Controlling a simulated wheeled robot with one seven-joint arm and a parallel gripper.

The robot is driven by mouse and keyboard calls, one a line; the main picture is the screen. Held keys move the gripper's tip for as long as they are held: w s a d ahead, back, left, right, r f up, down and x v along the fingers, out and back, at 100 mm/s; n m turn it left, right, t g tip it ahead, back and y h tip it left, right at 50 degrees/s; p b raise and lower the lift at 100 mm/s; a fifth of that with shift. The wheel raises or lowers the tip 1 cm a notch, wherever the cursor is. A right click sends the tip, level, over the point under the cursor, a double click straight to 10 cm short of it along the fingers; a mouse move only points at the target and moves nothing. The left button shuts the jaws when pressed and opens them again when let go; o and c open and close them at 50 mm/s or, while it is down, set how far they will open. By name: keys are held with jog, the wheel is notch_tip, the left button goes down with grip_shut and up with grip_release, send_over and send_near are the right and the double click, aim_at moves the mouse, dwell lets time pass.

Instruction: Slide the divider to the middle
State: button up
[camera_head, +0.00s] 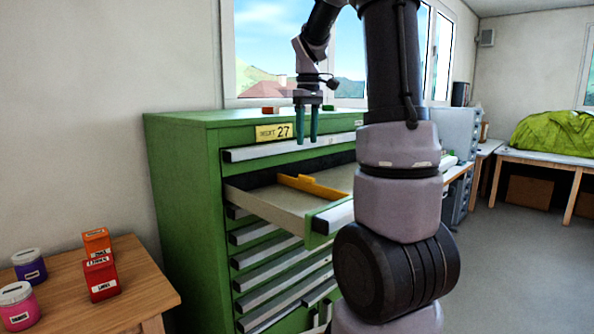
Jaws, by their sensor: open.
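A yellow-orange divider (311,186) stands inside the open drawer (262,203) of the green cabinet (180,190). It lies across the drawer, toward the back as seen here. The drawer floor is pale and bare in front of the divider. My gripper (307,140) hangs above the drawer with its two teal fingers pointing down. It is open and empty, over the divider and apart from it. My own arm hides the right part of the drawer.
A wooden table (90,305) at lower left holds a red box (100,279), an orange box (96,242) and two jars (17,305). A small red item (269,110) lies on the cabinet top. Farther right, a green cover (553,133) lies on a table.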

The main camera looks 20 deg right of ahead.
send_near(296, 181)
jog(key=s+f, duration=0.1)
jog(key=f, duration=0.1)
jog(key=s+d+f, duration=0.1)
jog(key=f, duration=0.1)
jog(key=s+f, duration=0.1)
jog(key=f, duration=0.1)
jog(key=shift+s+d+f, duration=0.1)
jog(key=shift+d+f, duration=0.05)
jog(key=shift+d, duration=0.25)
grip_shut()
dwell(1.1)
